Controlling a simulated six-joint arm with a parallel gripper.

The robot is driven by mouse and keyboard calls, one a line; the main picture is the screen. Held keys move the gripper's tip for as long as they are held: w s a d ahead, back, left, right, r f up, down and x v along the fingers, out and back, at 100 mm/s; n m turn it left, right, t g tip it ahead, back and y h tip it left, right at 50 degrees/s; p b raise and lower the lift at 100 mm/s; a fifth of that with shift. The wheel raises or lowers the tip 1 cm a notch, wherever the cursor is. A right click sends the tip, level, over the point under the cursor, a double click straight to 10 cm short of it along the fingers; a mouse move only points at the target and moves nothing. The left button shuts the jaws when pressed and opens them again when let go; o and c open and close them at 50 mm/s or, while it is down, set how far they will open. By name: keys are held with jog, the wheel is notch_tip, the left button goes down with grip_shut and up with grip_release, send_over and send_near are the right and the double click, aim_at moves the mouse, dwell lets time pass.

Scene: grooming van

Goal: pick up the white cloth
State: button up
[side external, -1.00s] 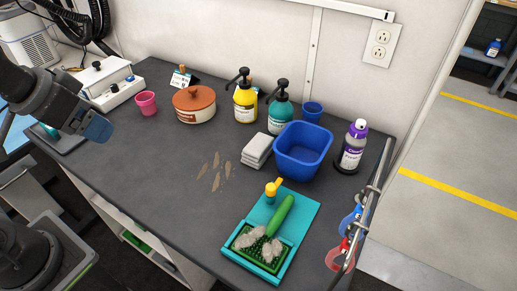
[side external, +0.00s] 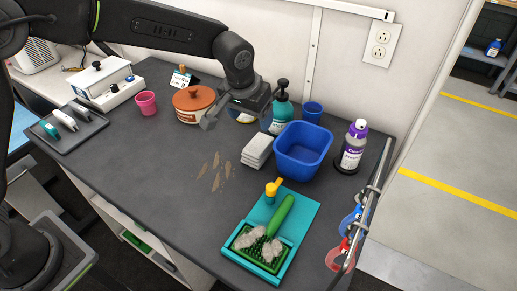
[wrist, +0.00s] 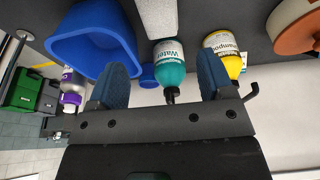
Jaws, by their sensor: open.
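The folded white cloth (side external: 257,150) lies on the dark grey counter, just left of the blue tub. In the wrist view part of the cloth (wrist: 156,16) shows at the top edge, cut off by the frame. My gripper (side external: 238,113) is open and empty. It hangs above the counter behind and to the left of the cloth, apart from it, and hides most of the yellow bottle in the side view. In the wrist view its two blue fingers (wrist: 163,62) are spread, with the teal bottle showing between them.
The blue tub (side external: 302,153) stands right beside the cloth. The teal pump bottle (side external: 281,110), a blue cup (side external: 312,111) and a lidded pot (side external: 193,104) stand at the back. A teal tray (side external: 301,226) with a green brush is in front.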

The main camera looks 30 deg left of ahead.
aim_at(259, 140)
jog(key=x, duration=1.4)
jog(key=shift+s, duration=0.1)
jog(key=shift+c, duration=0.3)
jog(key=shift+d, duration=0.1)
jog(key=c, duration=0.7)
jog(key=shift+r, duration=0.4)
jog(key=r, duration=0.3)
jog(key=shift+a, duration=0.2)
jog(key=s+a, duration=0.1)
jog(key=a, duration=0.4)
jog(key=s+a, duration=0.2)
jog(key=a, duration=0.4)
jog(key=s+a, duration=0.2)
jog(key=a, duration=0.4)
jog(key=shift+s+f, duration=0.1)
